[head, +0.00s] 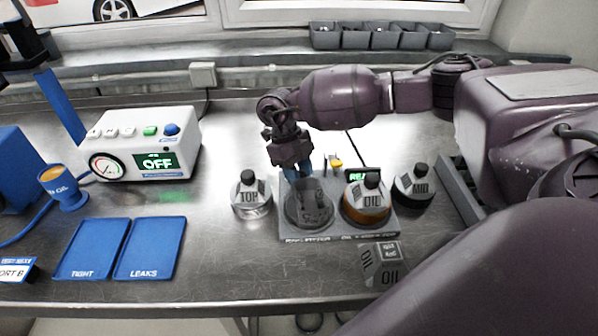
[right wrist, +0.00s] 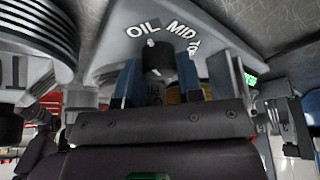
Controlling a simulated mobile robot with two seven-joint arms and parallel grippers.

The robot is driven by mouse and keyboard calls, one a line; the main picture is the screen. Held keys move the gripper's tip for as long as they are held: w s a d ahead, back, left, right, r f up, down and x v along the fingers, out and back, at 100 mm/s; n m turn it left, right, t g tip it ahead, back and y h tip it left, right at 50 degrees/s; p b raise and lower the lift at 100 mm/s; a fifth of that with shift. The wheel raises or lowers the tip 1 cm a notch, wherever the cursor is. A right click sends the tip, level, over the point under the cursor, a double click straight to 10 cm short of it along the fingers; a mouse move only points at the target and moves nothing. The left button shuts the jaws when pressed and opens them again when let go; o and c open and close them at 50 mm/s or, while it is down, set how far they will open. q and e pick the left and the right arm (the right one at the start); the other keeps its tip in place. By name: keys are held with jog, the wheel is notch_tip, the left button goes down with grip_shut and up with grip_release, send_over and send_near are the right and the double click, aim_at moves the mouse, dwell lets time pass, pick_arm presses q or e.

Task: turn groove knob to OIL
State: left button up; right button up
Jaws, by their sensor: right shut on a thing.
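The groove knob (right wrist: 158,58) is a dark cylinder on a grey face lettered OIL, MID and a partly hidden third word. A small white mark on it lies just below the lettering, nearest OIL; its exact pointing is hard to tell. My right gripper (right wrist: 160,80) is shut on the knob, with one blue finger on each side. My left gripper is not in view.
Weights or jars marked TOP (head: 250,196), OIL (head: 367,200) and MID (head: 413,187) stand close around the gripper. A lettered grey block (head: 380,264) lies in front. Blue trays (head: 150,248) and a white tester reading OFF (head: 140,143) are left.

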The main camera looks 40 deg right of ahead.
dwell(0.3)
jog(key=o, duration=0.8)
jog(key=shift+o, duration=0.6)
jog(key=v, duration=1)
jog(key=shift+r, duration=0.4)
jog(key=shift+w, duration=0.15)
